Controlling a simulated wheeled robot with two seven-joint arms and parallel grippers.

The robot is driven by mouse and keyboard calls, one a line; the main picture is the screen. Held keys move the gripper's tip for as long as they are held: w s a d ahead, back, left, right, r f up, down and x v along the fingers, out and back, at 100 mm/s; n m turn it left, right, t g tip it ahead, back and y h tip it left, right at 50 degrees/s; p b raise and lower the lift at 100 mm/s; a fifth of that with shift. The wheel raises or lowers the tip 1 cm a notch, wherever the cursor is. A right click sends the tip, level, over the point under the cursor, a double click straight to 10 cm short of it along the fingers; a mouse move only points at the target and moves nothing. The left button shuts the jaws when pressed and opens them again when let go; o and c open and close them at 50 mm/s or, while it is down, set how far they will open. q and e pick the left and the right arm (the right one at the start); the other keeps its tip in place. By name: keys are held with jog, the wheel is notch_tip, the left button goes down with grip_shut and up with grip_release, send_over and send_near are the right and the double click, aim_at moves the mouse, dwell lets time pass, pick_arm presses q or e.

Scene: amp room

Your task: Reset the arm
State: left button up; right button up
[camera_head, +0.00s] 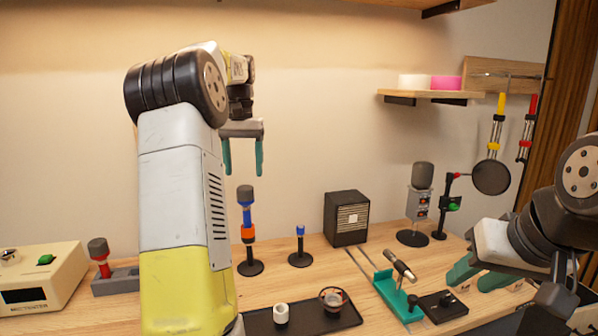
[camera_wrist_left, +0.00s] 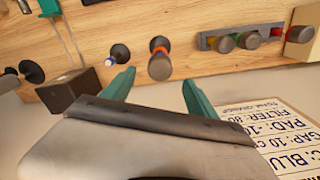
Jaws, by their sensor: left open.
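My left arm rises from the bottom left in the head view. Its gripper (camera_head: 243,165) is raised in front of the back wall, above the table, with its teal fingers pointing down. The left wrist view shows the same gripper (camera_wrist_left: 157,92) with its fingers apart and nothing between them. My right gripper (camera_head: 478,276) is low at the right in the head view, over the front right of the table. Its teal fingers are spread and I see nothing held. Part of it lies under my right arm.
The wooden table (camera_head: 330,264) holds a black tray (camera_head: 304,322) with two cups, a blue-and-orange stand (camera_head: 247,230), a smaller blue stand (camera_head: 300,246), a black speaker box (camera_head: 346,218), a teal device (camera_head: 392,296) and a cream meter (camera_head: 45,277). A shelf (camera_head: 430,95) sticks out at the upper right.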

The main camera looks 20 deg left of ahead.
pick_arm(q)
jog(key=s+d+r+m+t, duration=0.1)
jog(key=s+d+r+t, duration=0.2)
jog(key=s+d, duration=0.8)
jog(key=s+d+f+t+h, duration=0.1)
jog(key=s+d+f, duration=0.3)
jog(key=s, duration=0.3)
jog(key=s+d+f+m+t+h, duration=0.1)
jog(key=s+d+f+t, duration=0.1)
jog(key=s+d+f, duration=0.3)
jog(key=s+d, duration=0.1)
jog(key=s, duration=0.1)
jog(key=shift+s+d, duration=0.35)
